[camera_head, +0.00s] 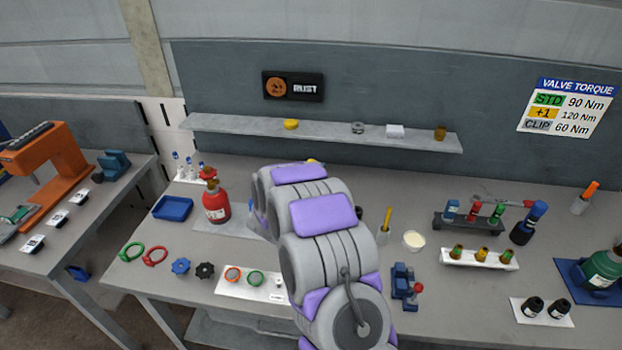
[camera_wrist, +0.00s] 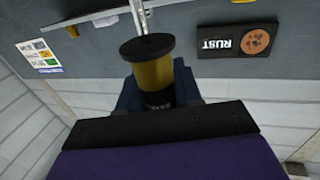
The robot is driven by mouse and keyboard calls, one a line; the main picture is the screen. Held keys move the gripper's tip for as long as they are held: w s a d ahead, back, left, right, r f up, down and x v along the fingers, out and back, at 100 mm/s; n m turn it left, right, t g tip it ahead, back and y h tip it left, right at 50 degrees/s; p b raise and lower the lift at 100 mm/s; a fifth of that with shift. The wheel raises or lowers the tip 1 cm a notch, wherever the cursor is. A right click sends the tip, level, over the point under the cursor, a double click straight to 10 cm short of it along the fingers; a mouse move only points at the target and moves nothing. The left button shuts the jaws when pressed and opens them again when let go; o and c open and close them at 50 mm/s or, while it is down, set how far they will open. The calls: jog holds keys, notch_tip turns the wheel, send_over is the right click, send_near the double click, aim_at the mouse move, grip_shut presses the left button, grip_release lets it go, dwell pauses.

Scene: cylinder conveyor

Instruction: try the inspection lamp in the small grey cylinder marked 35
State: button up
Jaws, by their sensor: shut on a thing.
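A yellow cylindrical thing with a wide black end disc and a dark lower part, which I take as the inspection lamp (camera_wrist: 154,74), is between the dark blue fingers of my gripper (camera_wrist: 157,94) in the wrist view. The gripper is shut on it. A thin metal rod shows beyond the black disc. In the head view my arm hides the gripper; a small yellow bit shows above the arm. I cannot pick out a small grey cylinder marked 35 in either view; the arm covers the middle of the bench.
A red cylinder (camera_head: 215,203) stands left of my arm. A green cylinder (camera_head: 603,268) lies at the far right. A dark rack (camera_head: 482,228) and a white rack (camera_head: 479,259) stand on the right half. A shelf (camera_head: 230,127) runs along the wall, with a RUST sign (camera_head: 292,87) above.

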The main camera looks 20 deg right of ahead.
notch_tip(320, 180, up, 8)
jog(key=p, duration=0.5)
jog(key=shift+r, duration=0.25)
dwell(0.5)
dwell(1.3)
